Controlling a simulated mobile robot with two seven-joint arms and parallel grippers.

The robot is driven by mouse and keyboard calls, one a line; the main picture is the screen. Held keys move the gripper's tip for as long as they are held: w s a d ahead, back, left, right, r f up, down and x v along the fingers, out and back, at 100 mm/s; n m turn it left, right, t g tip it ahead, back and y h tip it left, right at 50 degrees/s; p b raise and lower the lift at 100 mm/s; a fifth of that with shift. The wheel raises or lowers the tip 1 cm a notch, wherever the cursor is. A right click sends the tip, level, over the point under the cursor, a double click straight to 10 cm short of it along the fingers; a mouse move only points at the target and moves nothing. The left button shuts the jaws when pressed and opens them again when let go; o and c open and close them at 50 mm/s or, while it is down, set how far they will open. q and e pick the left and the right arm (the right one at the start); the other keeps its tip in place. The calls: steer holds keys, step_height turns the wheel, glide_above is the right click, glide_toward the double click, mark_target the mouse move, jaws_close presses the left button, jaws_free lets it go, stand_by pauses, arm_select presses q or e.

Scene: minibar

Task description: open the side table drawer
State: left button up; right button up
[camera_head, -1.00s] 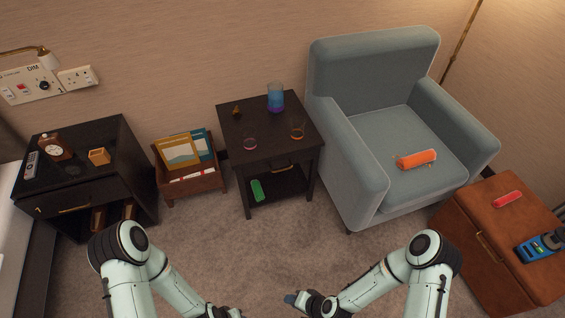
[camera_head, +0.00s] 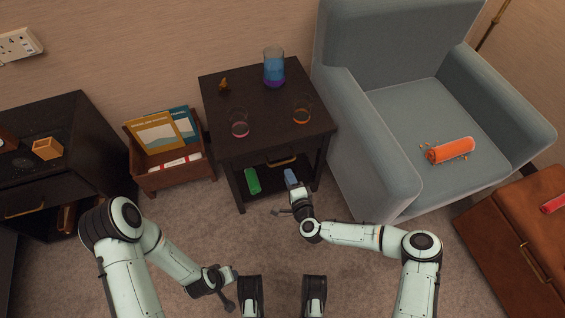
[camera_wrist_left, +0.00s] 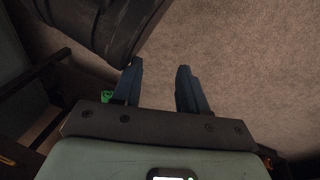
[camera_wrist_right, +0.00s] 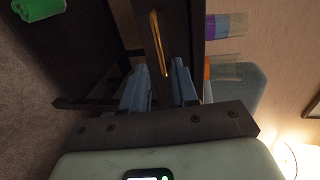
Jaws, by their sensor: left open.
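The dark wood side table (camera_head: 262,98) stands in the middle of the head view, left of the armchair. Its drawer has a gold handle (camera_head: 282,161) on the front; the drawer looks shut. The handle also shows upright in the right wrist view (camera_wrist_right: 158,42). My right gripper (camera_head: 289,178) is just in front of and below the handle in the head view. Its blue fingers are apart in the right wrist view (camera_wrist_right: 160,78), with the handle close ahead of them. My left gripper (camera_wrist_left: 159,75) is open and empty over the carpet.
Glasses and a blue-purple tumbler (camera_head: 274,70) stand on the table top. The armchair (camera_head: 372,150) is close on the right, a magazine box (camera_head: 165,175) on the left. Carpet in front is free.

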mark_target(283, 162)
arm_select(q)
steer(key=s+f+g+b, duration=0.2)
steer(key=s+f, duration=0.2)
steer(key=s, duration=0.1)
steer(key=shift+s+a+f, duration=0.25)
steer(key=shift+a, duration=0.15)
arm_select(e)
steer(key=shift+x, duration=4.15)
steer(key=shift+c, duration=0.3)
jaws_close()
